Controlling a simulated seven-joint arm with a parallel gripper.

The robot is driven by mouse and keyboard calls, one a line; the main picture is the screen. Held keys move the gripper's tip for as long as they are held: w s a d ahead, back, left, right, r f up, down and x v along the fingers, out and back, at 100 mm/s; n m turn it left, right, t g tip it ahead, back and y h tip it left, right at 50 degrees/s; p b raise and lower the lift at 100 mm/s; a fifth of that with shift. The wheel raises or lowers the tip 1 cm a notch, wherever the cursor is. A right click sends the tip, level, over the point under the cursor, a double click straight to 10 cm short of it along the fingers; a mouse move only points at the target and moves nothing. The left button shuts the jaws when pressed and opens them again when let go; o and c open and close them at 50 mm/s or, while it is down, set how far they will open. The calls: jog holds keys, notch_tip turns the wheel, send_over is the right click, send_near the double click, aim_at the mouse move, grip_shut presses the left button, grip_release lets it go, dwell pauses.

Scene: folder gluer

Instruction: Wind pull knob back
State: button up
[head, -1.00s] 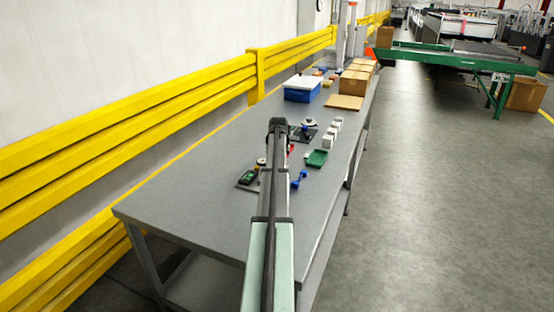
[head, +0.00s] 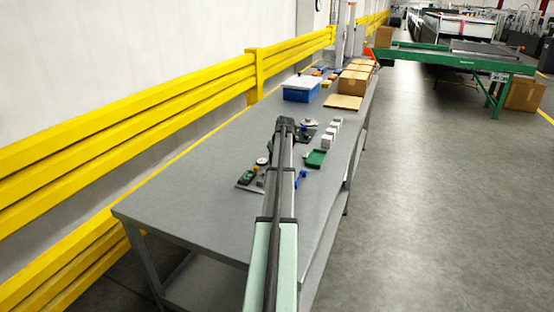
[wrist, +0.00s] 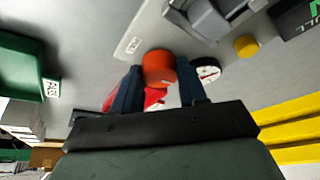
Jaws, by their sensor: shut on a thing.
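The round orange-red pull knob (wrist: 158,68) shows in the middle of the wrist view. My gripper (wrist: 158,74) has its two dark blue fingers on either side of the knob and is shut on it. Red and white parts show behind the knob, between the fingers, partly hidden. A round white dial (wrist: 208,71) with a dark rim sits just right of the right finger. In the head view, my own arm hides the gripper and the knob. The dial (head: 262,161) shows left of my arm there.
A yellow button (wrist: 247,46) and a grey block (wrist: 208,18) are close to the dial. A green tray (head: 316,158), a blue item (head: 300,178) and white boxes (head: 330,136) stand right of my arm. The table's near left part (head: 180,210) is clear.

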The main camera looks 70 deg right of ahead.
jog(key=o, duration=1.1)
jog(key=shift+c, duration=0.2)
jog(key=v, duration=1.4)
jog(key=shift+f, duration=0.15)
